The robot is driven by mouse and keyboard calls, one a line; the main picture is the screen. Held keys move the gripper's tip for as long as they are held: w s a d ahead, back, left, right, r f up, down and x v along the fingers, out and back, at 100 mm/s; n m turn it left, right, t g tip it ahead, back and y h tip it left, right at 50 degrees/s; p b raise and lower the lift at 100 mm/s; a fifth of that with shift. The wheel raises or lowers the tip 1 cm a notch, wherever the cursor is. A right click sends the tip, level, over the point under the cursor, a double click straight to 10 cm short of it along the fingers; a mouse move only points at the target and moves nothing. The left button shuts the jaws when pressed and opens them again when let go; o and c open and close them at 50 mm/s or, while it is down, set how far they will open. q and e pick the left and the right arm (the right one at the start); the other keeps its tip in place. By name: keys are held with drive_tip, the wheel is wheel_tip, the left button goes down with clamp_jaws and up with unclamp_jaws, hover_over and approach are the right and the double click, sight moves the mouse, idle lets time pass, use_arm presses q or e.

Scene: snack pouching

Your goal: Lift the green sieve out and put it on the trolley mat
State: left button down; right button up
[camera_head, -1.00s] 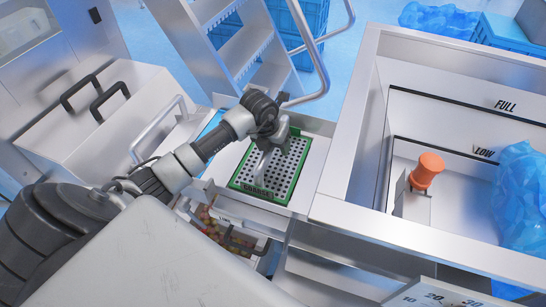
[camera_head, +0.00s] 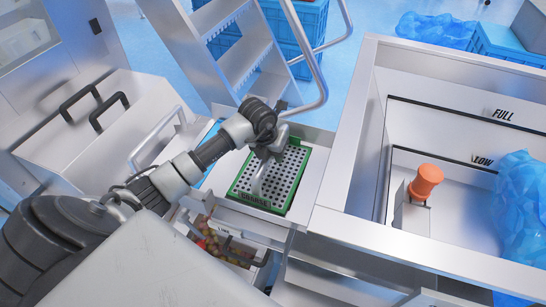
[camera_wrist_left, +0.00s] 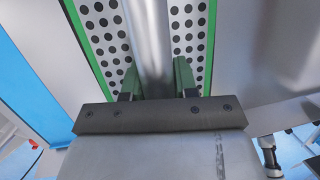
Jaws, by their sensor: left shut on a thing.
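The green sieve (camera_head: 294,165) is a pale perforated plate with a green rim and a dark label on its near edge. It sits in the top of a metal unit, left of the large white tank. My left gripper (camera_head: 269,152) is over its middle, shut on a silver upright piece that looks like its handle. In the left wrist view the two fingers (camera_wrist_left: 158,80) lie on either side of that silver bar (camera_wrist_left: 148,40), with the sieve's holes (camera_wrist_left: 187,35) behind. I cannot clearly tell whether the sieve is raised. A blue strip, possibly the mat (camera_head: 211,139), shows left of it.
A metal rail (camera_head: 157,137) stands left of the sieve. An open drawer with round items (camera_head: 235,250) is below. The tank wall (camera_head: 350,150) rises close on the right, with an orange knob (camera_head: 426,180) inside. Steps (camera_head: 240,45) stand behind.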

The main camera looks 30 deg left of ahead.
use_arm(q)
drive_tip(key=r, duration=0.4)
drive_tip(key=shift+w+d+r, duration=0.15)
drive_tip(key=shift+d+r, duration=0.05)
drive_tip(key=shift+d, duration=0.15)
drive_tip(key=w+d+r, duration=0.2)
drive_tip(key=d+r, duration=0.4)
drive_tip(key=d, duration=0.4)
drive_tip(key=shift+w+d+r+p, duration=0.15)
drive_tip(key=shift+w+d+p, duration=0.05)
drive_tip(key=shift+d+p, duration=0.2)
use_arm(e)
drive_tip(key=shift+s+d+f, duration=0.1)
drive_tip(key=shift+s+f, duration=0.25)
drive_tip(key=shift+s, duration=0.2)
drive_tip(key=shift+s+f, duration=0.35)
drive_tip(key=shift+s, duration=0.2)
use_arm(q)
drive_tip(key=shift+r, duration=0.1)
use_arm(e)
drive_tip(key=shift+r, duration=0.1)
use_arm(q)
drive_tip(key=shift+r, duration=0.1)
